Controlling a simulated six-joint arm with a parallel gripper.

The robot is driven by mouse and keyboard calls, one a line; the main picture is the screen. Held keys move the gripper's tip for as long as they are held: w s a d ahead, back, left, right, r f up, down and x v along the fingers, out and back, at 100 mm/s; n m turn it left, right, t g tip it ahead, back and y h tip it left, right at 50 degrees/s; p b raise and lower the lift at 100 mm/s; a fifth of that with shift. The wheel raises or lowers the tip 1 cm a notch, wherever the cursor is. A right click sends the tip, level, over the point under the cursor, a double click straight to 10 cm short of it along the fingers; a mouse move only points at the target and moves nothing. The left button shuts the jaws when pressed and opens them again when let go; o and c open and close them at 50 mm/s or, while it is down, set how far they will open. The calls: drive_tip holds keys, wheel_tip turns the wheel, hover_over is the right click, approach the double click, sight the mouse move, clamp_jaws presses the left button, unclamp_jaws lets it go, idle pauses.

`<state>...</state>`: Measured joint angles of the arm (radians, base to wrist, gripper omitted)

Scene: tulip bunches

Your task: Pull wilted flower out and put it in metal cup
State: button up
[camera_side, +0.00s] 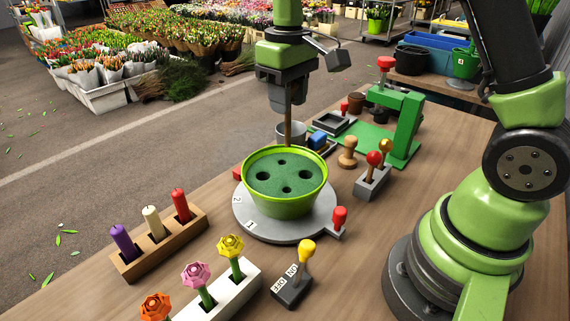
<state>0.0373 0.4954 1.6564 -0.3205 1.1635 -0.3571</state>
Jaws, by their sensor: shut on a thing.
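My gripper (287,105) points down behind the green pot and is shut on a thin brown stem (288,134), which I take to be the wilted flower. The stem hangs upright, and its head is not visible between the jaws. The metal cup (284,131) stands just behind the pot, partly hidden by the pot rim. The stem overlaps the cup in this view; I cannot tell whether its lower end is inside the cup or in front of it. The green pot (280,197) has several dark, empty holes in its top and stands on a grey round turntable (245,222).
A white block (238,290) holds three flowers at front, and a wooden block (162,250) holds three candles at left. A yellow-knobbed switch (300,270) stands front right. A grey lever block (372,181), wooden stamp (348,153) and green press (404,125) stand right of the pot.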

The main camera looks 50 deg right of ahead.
drive_tip(key=s+a+f, duration=0.1)
drive_tip(key=s+f, duration=0.1)
drive_tip(key=s, duration=0.3)
drive_tip(key=shift+s+a+f, duration=0.15)
drive_tip(key=shift+f, duration=0.25)
drive_tip(key=w+r, duration=0.1)
drive_tip(key=r, duration=0.1)
drive_tip(key=w+r+m, duration=0.1)
drive_tip(key=r, duration=0.1)
drive_tip(key=w+r+m, duration=0.1)
drive_tip(key=w+r, duration=0.1)
drive_tip(key=shift+w+d+r, duration=0.1)
drive_tip(key=shift+d+r, duration=0.1)
drive_tip(key=shift+r, duration=0.05)
drive_tip(key=w+d+f, duration=0.3)
drive_tip(key=w+d, duration=0.5)
drive_tip(key=w, duration=0.1)
drive_tip(key=w+d+f+n, duration=0.2)
drive_tip(key=d+f, duration=0.6)
drive_tip(key=f, duration=0.3)
drive_tip(key=shift+f, duration=0.4)
